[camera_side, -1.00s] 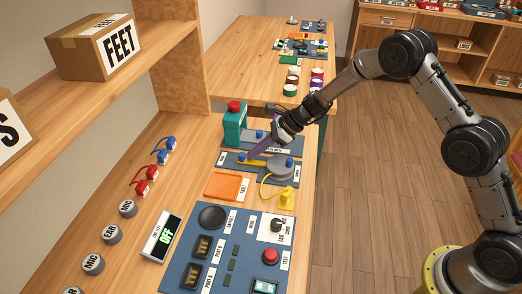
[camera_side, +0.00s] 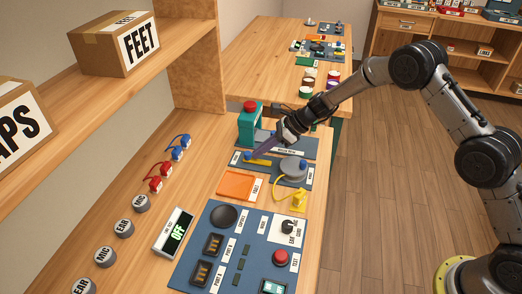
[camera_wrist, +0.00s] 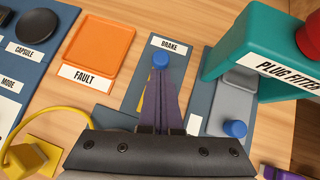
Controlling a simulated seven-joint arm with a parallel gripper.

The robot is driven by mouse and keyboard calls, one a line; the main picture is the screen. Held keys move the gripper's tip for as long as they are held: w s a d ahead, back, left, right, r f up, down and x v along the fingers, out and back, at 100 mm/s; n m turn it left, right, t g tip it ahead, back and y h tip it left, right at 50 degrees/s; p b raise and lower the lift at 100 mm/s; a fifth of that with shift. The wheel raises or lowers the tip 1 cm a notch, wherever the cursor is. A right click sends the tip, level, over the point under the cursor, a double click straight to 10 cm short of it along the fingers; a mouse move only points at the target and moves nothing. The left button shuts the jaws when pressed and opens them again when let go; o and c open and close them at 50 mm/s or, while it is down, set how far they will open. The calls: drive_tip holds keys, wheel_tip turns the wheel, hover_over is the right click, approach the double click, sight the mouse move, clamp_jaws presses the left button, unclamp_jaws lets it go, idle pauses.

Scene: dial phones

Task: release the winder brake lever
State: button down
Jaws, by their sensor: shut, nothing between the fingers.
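The brake lever is a yellow bar (camera_side: 262,160) with a blue knob (camera_side: 248,156), on a blue plate beside the grey winder disc (camera_side: 292,170). In the wrist view the blue knob (camera_wrist: 160,60) stands just below the BRAKE label (camera_wrist: 170,46), and most of the yellow bar is hidden behind my fingers. My gripper (camera_wrist: 162,76) has its dark purple fingers together with nothing between them. In the side view my gripper (camera_side: 254,152) is right at the knob end of the lever. The tips are beside or against the knob; I cannot tell if they touch.
A teal plug fitting press (camera_side: 248,124) with a red button stands just behind. An orange fault tray (camera_side: 236,184) lies in front of the lever plate. A yellow part with a cord (camera_side: 298,200) is near the winder. A blue test panel (camera_side: 225,262) fills the front.

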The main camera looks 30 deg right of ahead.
drive_tip(key=d, duration=0.1)
drive_tip(key=s+d, duration=0.2)
drive_tip(key=d, duration=0.1)
drive_tip(key=shift+s+r, duration=0.1)
drive_tip(key=shift+r, duration=0.05)
drive_tip(key=v, duration=0.9)
drive_tip(key=shift+r, duration=0.25)
drive_tip(key=shift+s, duration=0.1)
wheel_tip(320, 180, up, 13)
drive_tip(key=s+a+n+t, duration=0.1)
drive_tip(key=s+a+n, duration=0.1)
drive_tip(key=s+a, duration=0.1)
drive_tip(key=s+r+n+h, duration=0.2)
drive_tip(key=s+r+n, duration=0.4)
drive_tip(key=s+r, duration=0.5)
drive_tip(key=s+d+f+n+h, duration=0.25)
drive_tip(key=s+n, duration=0.55)
drive_tip(key=s, duration=0.8)
drive_tip(key=s+d+f+n+h, duration=0.3)
drive_tip(key=s+d+f+n, duration=0.3)
drive_tip(key=s+n, duration=0.1)
drive_tip(key=shift+s+f+n, duration=0.15)
drive_tip(key=shift+s+n, duration=0.2)
drive_tip(key=shift+n, duration=0.15)
